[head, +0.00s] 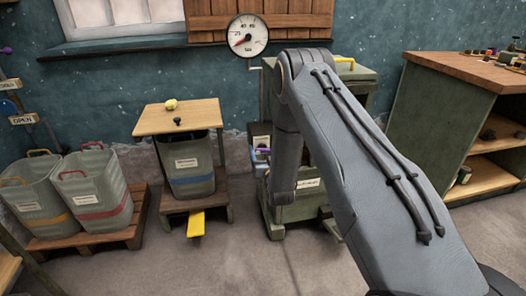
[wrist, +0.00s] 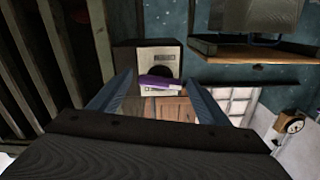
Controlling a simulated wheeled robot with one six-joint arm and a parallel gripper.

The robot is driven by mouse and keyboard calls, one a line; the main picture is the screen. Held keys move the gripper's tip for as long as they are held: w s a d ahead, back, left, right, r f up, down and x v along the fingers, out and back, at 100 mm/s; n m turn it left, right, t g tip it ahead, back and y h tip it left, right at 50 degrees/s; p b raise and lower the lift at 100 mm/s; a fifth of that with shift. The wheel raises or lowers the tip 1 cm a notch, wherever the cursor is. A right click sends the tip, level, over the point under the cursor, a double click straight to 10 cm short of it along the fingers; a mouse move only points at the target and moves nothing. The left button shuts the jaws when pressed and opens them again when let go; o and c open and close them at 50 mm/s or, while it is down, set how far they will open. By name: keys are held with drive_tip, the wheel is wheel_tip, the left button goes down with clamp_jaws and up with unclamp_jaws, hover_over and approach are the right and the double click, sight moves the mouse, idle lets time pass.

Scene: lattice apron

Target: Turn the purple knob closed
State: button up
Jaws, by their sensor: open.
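The purple knob (wrist: 158,82) is a bar-shaped handle on a pale panel (wrist: 146,56) with a dark round opening, in the middle of the wrist view. It lies slightly tilted across the panel. My gripper (wrist: 158,77) is open, with one finger on each side of the knob in the picture. I cannot tell whether the fingertips reach past it; no contact shows. In the head view a small part of the purple knob (head: 263,150) shows left of my arm. My gripper is mostly hidden behind my arm there.
A green cabinet (head: 300,208) stands behind my arm. A bin under a wooden board (head: 150,119) with a yellow pedal (head: 196,222) stands to its left. Two grey bins (head: 95,190) sit on a pallet. A round gauge (head: 248,36) hangs on the wall. A workbench (head: 425,95) is at right.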

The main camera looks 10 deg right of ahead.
drive_tip(key=shift+w, duration=0.5)
drive_tip(key=shift+c, duration=0.2)
drive_tip(key=c, duration=1)
